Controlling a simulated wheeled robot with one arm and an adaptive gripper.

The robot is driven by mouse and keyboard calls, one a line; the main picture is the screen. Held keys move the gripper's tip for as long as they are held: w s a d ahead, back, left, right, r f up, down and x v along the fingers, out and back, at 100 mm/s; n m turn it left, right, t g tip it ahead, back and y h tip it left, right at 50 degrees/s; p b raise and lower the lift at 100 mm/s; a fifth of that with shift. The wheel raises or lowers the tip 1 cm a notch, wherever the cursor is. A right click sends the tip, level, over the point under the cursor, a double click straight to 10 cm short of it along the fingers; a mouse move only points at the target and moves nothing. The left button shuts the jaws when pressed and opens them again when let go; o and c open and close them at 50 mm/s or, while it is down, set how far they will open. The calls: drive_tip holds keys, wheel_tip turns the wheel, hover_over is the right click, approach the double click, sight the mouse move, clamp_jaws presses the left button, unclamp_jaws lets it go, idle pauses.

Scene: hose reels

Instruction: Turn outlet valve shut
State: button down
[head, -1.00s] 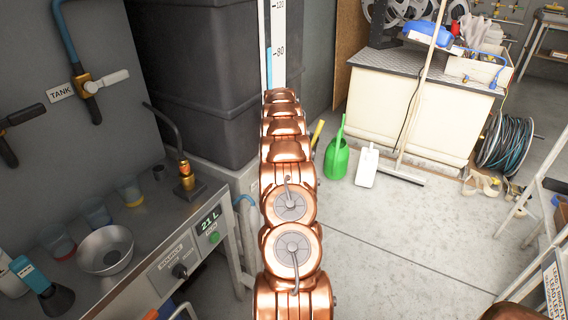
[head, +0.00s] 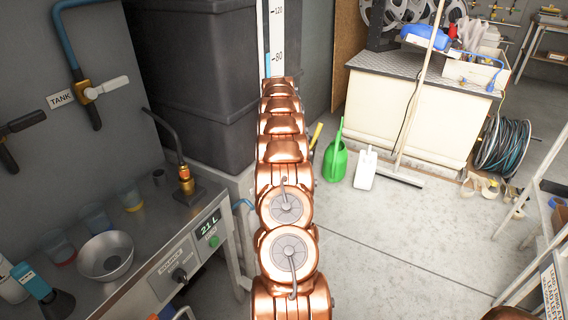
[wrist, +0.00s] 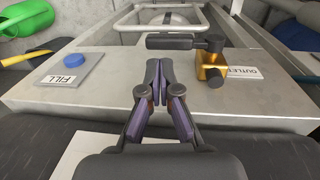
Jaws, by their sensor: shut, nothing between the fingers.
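In the wrist view the outlet valve (wrist: 211,68) is a brass body on the grey ledge, beside a white OUTLET label (wrist: 245,73). Its black lever (wrist: 175,42) points left from the top of the body, roughly level and along the ledge. My gripper (wrist: 155,80) is shut and empty. Its fingertips are just in front of and below the lever, left of the brass body; whether they touch the lever is not clear. In the head view my arm hides the gripper and the outlet valve.
A blue FILL button (wrist: 75,64) sits on the ledge's left. Dark grey tanks (head: 190,80) stand beside a level scale (head: 278,35). The bench display (head: 210,223) reads 21 L. A green watering can (head: 336,160) stands on the floor; open floor (head: 400,230) lies to the right.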

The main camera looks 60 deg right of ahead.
wheel_tip(320, 180, up, 8)
idle(0.5)
idle(0.5)
